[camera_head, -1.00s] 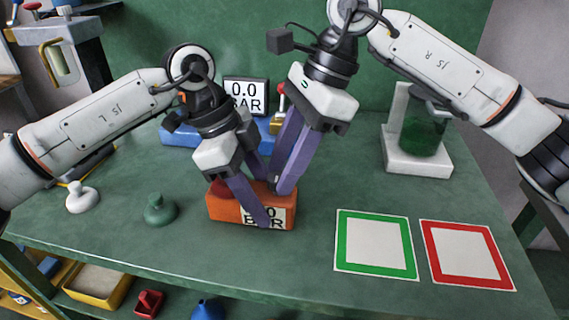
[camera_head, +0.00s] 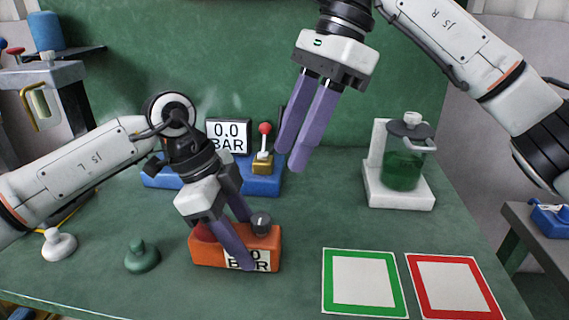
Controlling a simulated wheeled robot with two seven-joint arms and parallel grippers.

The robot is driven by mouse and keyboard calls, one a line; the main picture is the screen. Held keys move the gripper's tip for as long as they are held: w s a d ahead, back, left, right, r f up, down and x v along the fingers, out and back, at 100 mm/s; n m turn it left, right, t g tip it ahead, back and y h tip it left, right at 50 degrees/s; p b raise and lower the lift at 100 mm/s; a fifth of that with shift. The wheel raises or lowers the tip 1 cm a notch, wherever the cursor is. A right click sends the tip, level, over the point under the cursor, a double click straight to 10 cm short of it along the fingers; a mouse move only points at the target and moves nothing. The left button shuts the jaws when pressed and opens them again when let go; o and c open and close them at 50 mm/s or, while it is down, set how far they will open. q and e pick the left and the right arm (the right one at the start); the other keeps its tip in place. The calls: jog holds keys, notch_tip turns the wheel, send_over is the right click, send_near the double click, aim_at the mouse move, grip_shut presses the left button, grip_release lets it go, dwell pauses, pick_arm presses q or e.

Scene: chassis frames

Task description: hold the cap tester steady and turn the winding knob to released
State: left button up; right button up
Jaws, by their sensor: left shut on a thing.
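The orange cap tester (camera_head: 206,250) stands on the green bench, with a partly hidden BAR label on its front. A dark round winding knob (camera_head: 261,224) with a pale mark sits on its top right, and a red part (camera_head: 204,232) shows at its top left. My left gripper (camera_head: 243,243) is shut on the cap tester, one finger across the front and the other behind. My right gripper (camera_head: 297,160) is empty and raised above and behind the tester, apart from the knob, with a narrow gap between its fingers.
Behind stands a blue unit (camera_head: 262,186) with a 0.0 BAR display (camera_head: 228,135) and red-tipped lever (camera_head: 264,130). A green jar on a white stand (camera_head: 400,198) is at right. Green-framed (camera_head: 363,282) and red-framed (camera_head: 455,285) squares lie front right. White (camera_head: 59,245) and green (camera_head: 142,257) knobbed pieces lie left.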

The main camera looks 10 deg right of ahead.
dwell(0.4)
pick_arm(q)
jog(key=o, duration=1.4)
